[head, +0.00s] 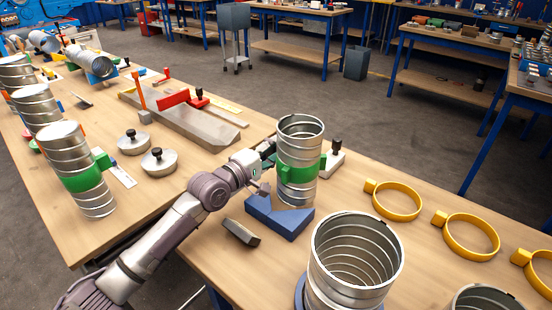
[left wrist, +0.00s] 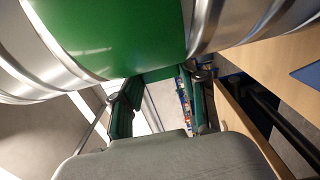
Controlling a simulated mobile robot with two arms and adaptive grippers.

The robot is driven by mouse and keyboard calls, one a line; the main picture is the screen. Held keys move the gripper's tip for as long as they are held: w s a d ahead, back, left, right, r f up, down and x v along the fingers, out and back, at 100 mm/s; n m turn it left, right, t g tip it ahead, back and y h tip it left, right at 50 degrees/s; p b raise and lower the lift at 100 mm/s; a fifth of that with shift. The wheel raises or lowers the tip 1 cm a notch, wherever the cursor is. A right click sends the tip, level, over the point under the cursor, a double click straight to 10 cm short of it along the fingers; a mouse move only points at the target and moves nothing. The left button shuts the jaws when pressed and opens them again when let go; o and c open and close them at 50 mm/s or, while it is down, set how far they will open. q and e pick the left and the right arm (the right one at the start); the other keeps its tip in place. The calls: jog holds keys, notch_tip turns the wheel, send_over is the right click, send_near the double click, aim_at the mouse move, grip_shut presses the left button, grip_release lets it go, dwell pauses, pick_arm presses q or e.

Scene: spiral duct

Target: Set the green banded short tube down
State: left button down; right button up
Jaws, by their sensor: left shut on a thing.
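The green banded short tube (head: 299,135), ribbed silver metal with a green band (head: 298,167), stands roughly upright over a blue block (head: 270,218) in the head view. I cannot tell whether its lower end touches the block. My left gripper (head: 267,160) comes in from the left and is shut on the tube's band side. In the left wrist view, the green band (left wrist: 110,35) fills the top, and my gripper fingers (left wrist: 160,88) close on a green tab (left wrist: 158,73) that sticks out from it. My right gripper is not in view.
A wide open metal tube (head: 355,255) stands close at front right. Yellow ring clamps (head: 397,201) lie along the right table. A dark block (head: 240,234) lies left of the blue block. Another green-banded tube (head: 75,150) and lidded discs (head: 158,161) are on the left table.

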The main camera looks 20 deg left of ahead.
pick_arm(q)
notch_tip(320, 180, down, 3)
jog(key=shift+r, duration=0.2)
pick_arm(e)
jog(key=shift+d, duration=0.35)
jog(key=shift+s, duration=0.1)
pick_arm(q)
jog(key=c, duration=1.1)
grip_release()
jog(key=shift+f, duration=0.25)
jog(key=o, duration=0.5)
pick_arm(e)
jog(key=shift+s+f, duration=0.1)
pick_arm(q)
jog(key=shift+r, duration=0.1)
jog(key=b+v, duration=0.1)
jog(key=v, duration=1.1)
jog(key=shift+r, duration=0.1)
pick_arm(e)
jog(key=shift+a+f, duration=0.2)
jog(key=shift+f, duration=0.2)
